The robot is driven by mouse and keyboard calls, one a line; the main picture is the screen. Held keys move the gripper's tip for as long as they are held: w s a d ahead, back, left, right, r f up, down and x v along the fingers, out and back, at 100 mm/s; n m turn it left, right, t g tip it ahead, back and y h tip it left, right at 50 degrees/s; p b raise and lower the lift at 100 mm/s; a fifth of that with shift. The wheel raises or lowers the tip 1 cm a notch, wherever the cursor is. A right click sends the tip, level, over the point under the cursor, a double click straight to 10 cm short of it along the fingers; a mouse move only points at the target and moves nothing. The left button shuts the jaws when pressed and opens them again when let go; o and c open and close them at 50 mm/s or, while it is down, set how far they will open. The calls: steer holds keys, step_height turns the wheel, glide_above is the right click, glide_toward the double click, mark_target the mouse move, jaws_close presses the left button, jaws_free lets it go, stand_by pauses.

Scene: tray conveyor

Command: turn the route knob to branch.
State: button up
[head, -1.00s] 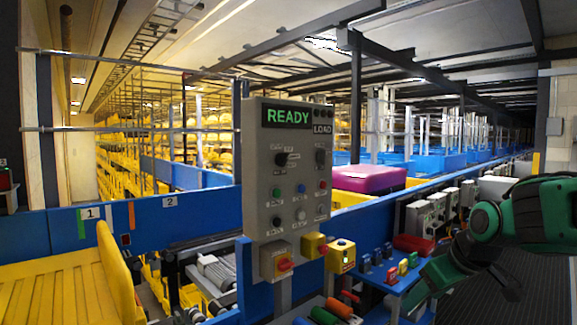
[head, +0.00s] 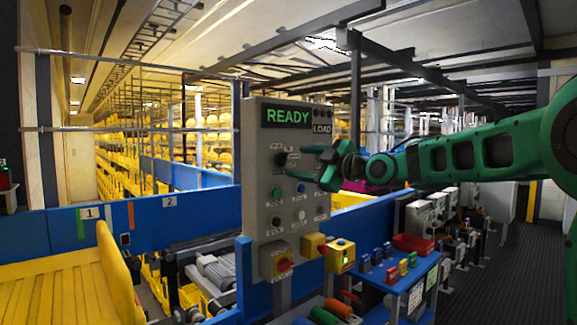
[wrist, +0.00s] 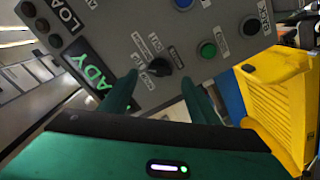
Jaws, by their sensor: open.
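The grey control panel (head: 258,185) stands upright in the middle of the head view, its green display reading READY. The black route knob (head: 281,158) is on its upper left face, below the display. In the wrist view the knob (wrist: 158,67) shows among small printed labels that I cannot read surely; its setting is unclear. My green gripper (head: 302,163) is open in front of the panel. In the wrist view its fingers (wrist: 160,82) stand apart, one to each side below the knob, with nothing between them. Whether they touch the panel is unclear.
A blue button (wrist: 183,4) and a green button (wrist: 208,50) sit near the knob. A blue shelf (head: 400,280) with small coloured items stands right; a yellow tray (head: 60,285) lies left.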

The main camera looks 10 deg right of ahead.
mark_target(286, 160)
steer(key=x, duration=0.6)
steer(key=c, duration=1.1)
